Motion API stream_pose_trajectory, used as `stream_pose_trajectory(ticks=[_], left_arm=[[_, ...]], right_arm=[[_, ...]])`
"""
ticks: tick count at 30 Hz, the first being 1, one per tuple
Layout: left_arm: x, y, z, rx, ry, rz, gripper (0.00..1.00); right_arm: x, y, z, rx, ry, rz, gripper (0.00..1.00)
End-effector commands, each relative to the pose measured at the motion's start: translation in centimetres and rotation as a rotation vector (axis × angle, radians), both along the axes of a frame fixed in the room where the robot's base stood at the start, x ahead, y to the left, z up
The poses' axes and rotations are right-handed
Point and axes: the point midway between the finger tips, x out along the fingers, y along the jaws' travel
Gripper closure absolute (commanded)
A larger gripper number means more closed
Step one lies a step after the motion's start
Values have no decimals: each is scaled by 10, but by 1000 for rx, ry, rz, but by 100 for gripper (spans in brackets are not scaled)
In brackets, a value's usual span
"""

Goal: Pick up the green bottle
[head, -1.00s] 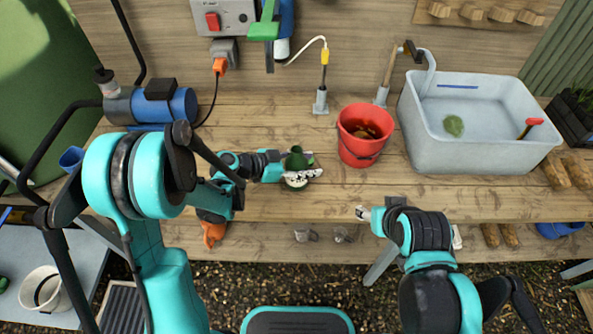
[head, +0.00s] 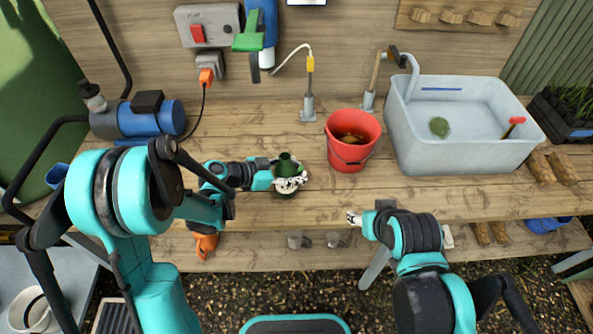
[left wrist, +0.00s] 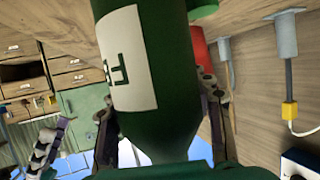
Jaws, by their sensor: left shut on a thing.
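The green bottle (head: 285,165) stands on the wooden bench, left of the red bucket. My left gripper (head: 288,180) is shut around it, its light fingers crossing the bottle's body and hiding part of it. The bottle (left wrist: 160,115) fills the middle of the left wrist view, with a white label on its side and gripper fingers on both sides. I cannot tell whether its base is touching the bench. My right gripper (head: 352,217) is at the bench's front edge, right of the bottle. Its fingertips are too small to tell open from shut.
A red bucket (head: 352,150) with brown contents stands close right of the bottle. A grey sink (head: 460,155) is further right. A blue pump (head: 150,118) is at the back left, and a metal post (head: 308,106) stands behind. Bare bench lies between bucket and front edge.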

Motion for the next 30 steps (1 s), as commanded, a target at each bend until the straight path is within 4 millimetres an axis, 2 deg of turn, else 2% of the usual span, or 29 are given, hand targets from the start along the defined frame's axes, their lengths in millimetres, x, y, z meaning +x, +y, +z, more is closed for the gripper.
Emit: stream_pose_trajectory(ticks=[12,30], left_arm=[[0,0,39,-1,0,0,98],[-53,-43,76,0,1,-2,98]], right_arm=[[0,0,22,0,0,0,47],[0,0,44,0,0,0,47]])
